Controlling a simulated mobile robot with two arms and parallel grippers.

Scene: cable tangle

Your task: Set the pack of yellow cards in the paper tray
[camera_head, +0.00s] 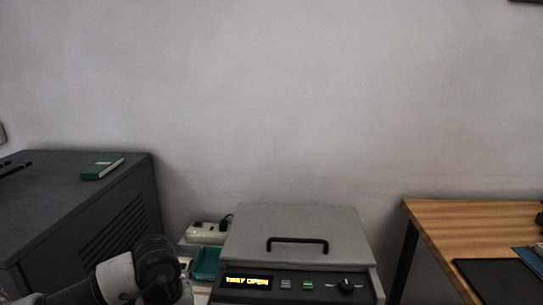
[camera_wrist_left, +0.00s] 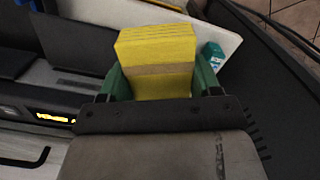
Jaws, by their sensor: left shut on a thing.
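The pack of yellow cards (camera_wrist_left: 156,45) is in the left wrist view, with a tan band across it. My left gripper (camera_wrist_left: 158,80) is shut on the pack, one green finger on each side. In the head view my left arm shows at the bottom left, but its fingers and the cards are not visible. I cannot tell for certain which thing is the paper tray. A teal tray-like container (camera_head: 206,263) sits left of the grey machine in the head view. My right gripper is out of view.
The grey machine (camera_head: 297,236) has a lid handle and a lit display. A power strip (camera_head: 207,231) lies behind the teal container. Cables (camera_wrist_left: 275,22) run at the wrist view's upper right.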

